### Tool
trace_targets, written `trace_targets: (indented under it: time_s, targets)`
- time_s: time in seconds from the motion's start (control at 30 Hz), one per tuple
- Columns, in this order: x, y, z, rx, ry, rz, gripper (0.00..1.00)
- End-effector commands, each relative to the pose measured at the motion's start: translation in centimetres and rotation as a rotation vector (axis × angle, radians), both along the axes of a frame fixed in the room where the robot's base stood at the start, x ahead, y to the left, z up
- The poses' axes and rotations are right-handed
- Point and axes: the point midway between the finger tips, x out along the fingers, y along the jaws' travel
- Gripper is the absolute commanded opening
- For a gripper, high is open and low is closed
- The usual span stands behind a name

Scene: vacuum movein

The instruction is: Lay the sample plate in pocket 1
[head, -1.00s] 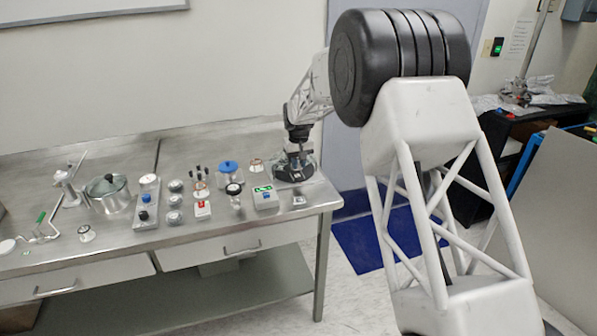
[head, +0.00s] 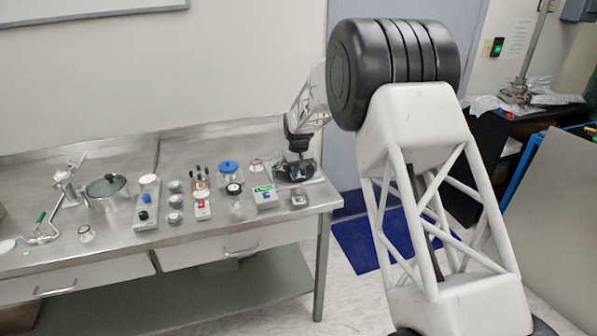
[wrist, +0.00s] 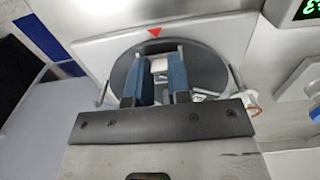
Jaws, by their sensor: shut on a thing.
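My gripper (wrist: 161,62) is over a dark round turntable (wrist: 209,68) in the wrist view. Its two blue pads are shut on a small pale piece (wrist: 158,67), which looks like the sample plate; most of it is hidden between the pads. A red triangle (wrist: 154,32) marks the turntable's grey base (wrist: 106,46). A pale pocket with dark marks shows beside the right pad; I cannot read any pocket number. In the head view my gripper (head: 299,163) is low at the turntable (head: 283,174), at the bench's right end. I cannot tell whether the piece touches a pocket.
A lidded pot (head: 108,193) and several small items stand farther left. The bench's right edge is close.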

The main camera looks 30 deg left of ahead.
Motion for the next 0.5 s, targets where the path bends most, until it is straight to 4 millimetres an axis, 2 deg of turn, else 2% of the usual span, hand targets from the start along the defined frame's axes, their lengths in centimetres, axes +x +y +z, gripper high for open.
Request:
trace_targets:
  time_s: [0.13, 0.17, 0.3, 0.33, 0.5]
  targets:
    - [0.01, 0.01, -0.27, 0.000, 0.000, 0.000, 0.00]
    - [0.01, 0.01, -0.28, 0.000, 0.000, 0.000, 0.20]
    - [0.01, 0.01, -0.26, 0.000, 0.000, 0.000, 0.41]
    - [0.01, 0.01, -0.26, 0.000, 0.000, 0.000, 0.44]
    - [0.01, 0.01, -0.26, 0.000, 0.000, 0.000, 0.44]
